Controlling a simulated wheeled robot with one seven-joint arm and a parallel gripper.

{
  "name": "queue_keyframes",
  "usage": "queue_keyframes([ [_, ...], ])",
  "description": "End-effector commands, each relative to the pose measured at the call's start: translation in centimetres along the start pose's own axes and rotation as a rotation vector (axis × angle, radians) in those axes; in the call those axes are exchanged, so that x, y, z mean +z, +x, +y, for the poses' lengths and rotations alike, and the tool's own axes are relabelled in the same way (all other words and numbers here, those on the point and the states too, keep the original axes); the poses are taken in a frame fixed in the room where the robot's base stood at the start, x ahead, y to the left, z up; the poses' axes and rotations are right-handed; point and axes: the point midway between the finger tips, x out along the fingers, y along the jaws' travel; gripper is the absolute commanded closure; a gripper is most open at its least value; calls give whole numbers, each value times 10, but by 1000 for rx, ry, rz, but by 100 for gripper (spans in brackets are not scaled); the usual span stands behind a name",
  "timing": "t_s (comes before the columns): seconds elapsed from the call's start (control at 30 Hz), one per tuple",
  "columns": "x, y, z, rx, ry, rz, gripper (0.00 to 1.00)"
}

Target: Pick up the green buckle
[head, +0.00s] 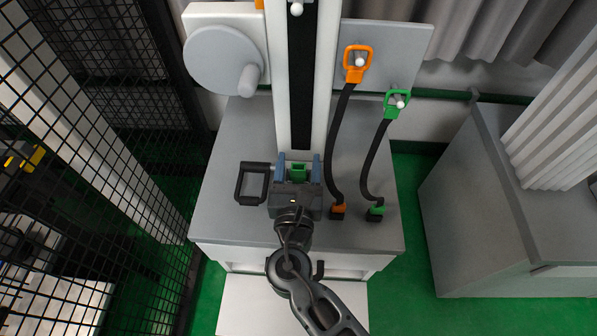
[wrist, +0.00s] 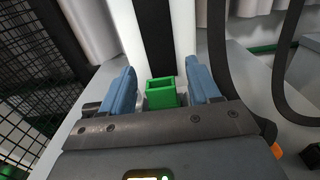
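The green buckle (head: 397,103) hangs on a peg on the grey back panel, right of the tower, with a black strap running down to a green-topped anchor (head: 376,210) on the bench. My gripper (head: 298,164) is far to its lower left, at the foot of the tower. Its blue fingers (wrist: 161,90) are apart. A hollow green block (head: 299,173) shows between or just beyond them, also in the wrist view (wrist: 160,94); I see no firm grip on it. The hanging buckle does not show in the wrist view.
An orange buckle (head: 357,64) hangs left of the green one, its strap ending at an orange anchor (head: 338,211). A black handle (head: 252,184) is left of my gripper. A mesh fence (head: 100,110) stands left, a grey cabinet (head: 480,230) right.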

Motion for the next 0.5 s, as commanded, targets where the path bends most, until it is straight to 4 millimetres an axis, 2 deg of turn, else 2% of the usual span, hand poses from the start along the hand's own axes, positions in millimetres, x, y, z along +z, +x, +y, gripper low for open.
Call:
queue_keyframes([
  [0.07, 0, 0, 0, 0, 0, 0, 46],
  [0.5, 0, 0, 0, 0, 1, 0, 88],
])
